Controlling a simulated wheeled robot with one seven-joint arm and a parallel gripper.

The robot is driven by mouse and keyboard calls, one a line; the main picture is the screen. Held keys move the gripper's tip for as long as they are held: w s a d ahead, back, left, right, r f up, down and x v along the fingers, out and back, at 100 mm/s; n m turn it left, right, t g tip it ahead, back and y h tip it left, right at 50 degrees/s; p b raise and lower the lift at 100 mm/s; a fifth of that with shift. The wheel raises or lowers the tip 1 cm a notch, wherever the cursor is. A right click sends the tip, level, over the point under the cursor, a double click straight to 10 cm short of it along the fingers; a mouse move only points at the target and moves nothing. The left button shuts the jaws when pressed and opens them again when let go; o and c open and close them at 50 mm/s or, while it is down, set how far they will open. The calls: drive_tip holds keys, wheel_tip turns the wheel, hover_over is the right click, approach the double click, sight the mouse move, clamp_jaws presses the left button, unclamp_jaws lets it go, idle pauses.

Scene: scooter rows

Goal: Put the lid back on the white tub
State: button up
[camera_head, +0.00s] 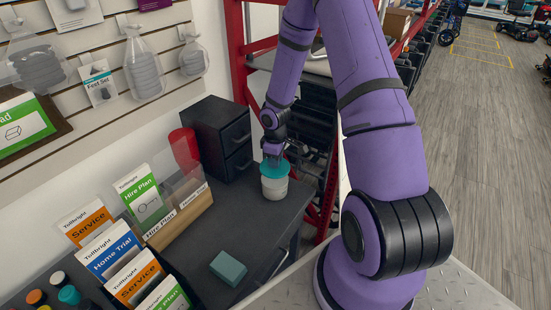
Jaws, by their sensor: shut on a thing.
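The white tub (274,189) stands upright on the dark counter, near its right edge. The round teal lid (275,171) is directly over the tub's mouth and hides its rim. I cannot tell whether the lid rests on the rim or hangs just above it. My gripper (272,159) comes down from above and is shut on the lid. The fingertips are small and partly hidden at this distance.
A teal box (228,268) lies on the front of the dark counter (250,230). A leaflet holder (180,218) is to the left. A black drawer unit (218,137) and a red cylinder (184,148) stand behind. Red shelving (238,60) rises at the back.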

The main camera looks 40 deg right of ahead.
sight(275, 170)
drive_tip(key=shift+f, duration=2.3)
drive_tip(key=shift+f, duration=0.15)
idle(0.5)
drive_tip(key=o, duration=1.5)
drive_tip(key=shift+c, duration=0.2)
drive_tip(key=shift+r, duration=3.55)
clamp_jaws()
